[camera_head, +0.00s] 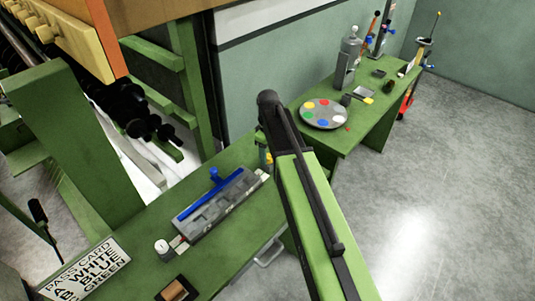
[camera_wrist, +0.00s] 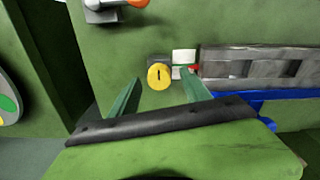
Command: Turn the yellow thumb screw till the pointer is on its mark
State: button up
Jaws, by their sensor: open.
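The yellow thumb screw (camera_wrist: 159,76) shows in the wrist view as a round yellow head with a dark upright slot, in front of a small dark block. A white plate with a red piece (camera_wrist: 193,69) is just right of it; I cannot tell pointer from mark at this size. My gripper (camera_wrist: 160,84) is open, its two green fingers pointing toward the screw, one on each side of it in the picture. I cannot tell whether they touch it. In the head view a bit of yellow (camera_head: 268,158) shows beside my arm, which hides my gripper.
A grey slotted block with a blue handle (camera_head: 215,205) lies along the green bench, beside a white knob (camera_head: 162,247). A lettered card (camera_head: 86,271) is at lower left. A second green table holds a round colour palette (camera_head: 324,113) and a grey bottle (camera_head: 347,62).

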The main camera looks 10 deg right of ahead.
aim_at(268, 157)
notch_tip(268, 157, up, 16)
jog(key=p, duration=1.5)
jog(key=shift+r+p, duration=0.25)
jog(key=shift+p, duration=0.1)
jog(key=s+f+m+b, duration=0.9)
jog(key=s+f+b, duration=0.2)
jog(key=s, duration=0.4)
jog(key=shift+a+f, duration=0.2)
jog(key=shift+a, duration=0.1)
